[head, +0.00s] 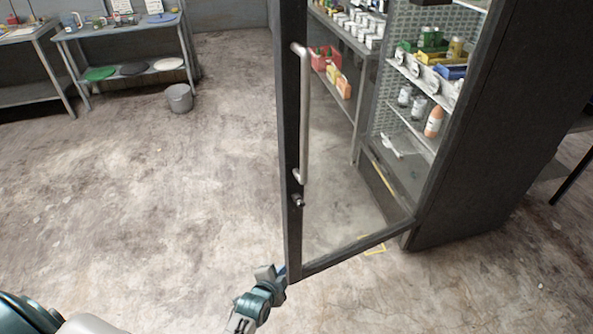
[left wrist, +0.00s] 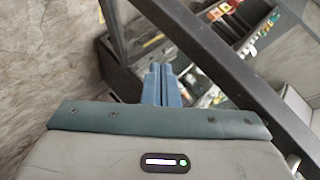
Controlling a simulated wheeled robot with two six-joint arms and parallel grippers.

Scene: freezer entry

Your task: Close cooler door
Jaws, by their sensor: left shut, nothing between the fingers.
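The cooler door (head: 291,130) stands open in the head view, a dark frame around clear glass with a long pale vertical handle (head: 304,115) and a lock below it. The cooler cabinet (head: 480,150) is behind it to the right, with stocked shelves. My left gripper (head: 280,270) is at the lower corner of the door's free edge, close to the frame; I cannot tell if it touches. In the left wrist view its blue fingers (left wrist: 161,85) are together and empty, with the dark door frame (left wrist: 205,55) running diagonally just beyond. My right gripper is not in view.
A grey bucket (head: 179,98) stands on the floor near a metal table (head: 120,31) with goods at the back left. Another table (head: 30,33) is at the far left edge. The concrete floor (head: 180,190) left of the door is clear.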

